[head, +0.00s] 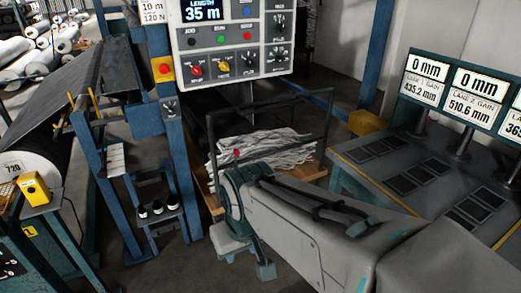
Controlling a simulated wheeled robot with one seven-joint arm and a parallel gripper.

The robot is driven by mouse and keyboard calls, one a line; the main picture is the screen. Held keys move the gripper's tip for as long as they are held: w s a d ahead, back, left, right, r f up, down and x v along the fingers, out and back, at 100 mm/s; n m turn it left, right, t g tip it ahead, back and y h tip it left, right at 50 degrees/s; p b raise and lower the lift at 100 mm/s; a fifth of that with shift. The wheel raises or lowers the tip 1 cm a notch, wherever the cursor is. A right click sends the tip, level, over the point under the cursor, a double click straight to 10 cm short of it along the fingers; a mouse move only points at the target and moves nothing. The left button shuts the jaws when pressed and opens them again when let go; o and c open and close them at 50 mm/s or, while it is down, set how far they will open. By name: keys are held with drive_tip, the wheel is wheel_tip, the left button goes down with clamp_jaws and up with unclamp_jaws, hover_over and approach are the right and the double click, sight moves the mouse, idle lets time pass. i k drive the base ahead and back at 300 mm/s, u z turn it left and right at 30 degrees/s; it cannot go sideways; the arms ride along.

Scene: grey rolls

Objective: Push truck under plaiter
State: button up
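A truck with a dark tubular frame (300,97) and a wooden deck (311,171) stands on the floor near the middle of the head view. A heap of pale grey folded cloth (265,148) lies on it. My arm crosses in front from the lower right and hides the truck's near right part. My gripper (248,262) hangs at the arm's end, below and in front of the truck in the picture. I see no thing held in it, and its finger opening is not clear. Which machine part is the plaiter I cannot tell for sure.
A control panel (235,38) on a blue post rises behind the truck. A bench (380,165) with gauge displays (470,85) stands right. Grey floor shows at bottom centre.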

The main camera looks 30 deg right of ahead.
sight(223, 112)
drive_tip(key=k, duration=0.5)
drive_tip(key=z, duration=0.95)
drive_tip(key=i, duration=2.05)
drive_tip(key=u, duration=0.35)
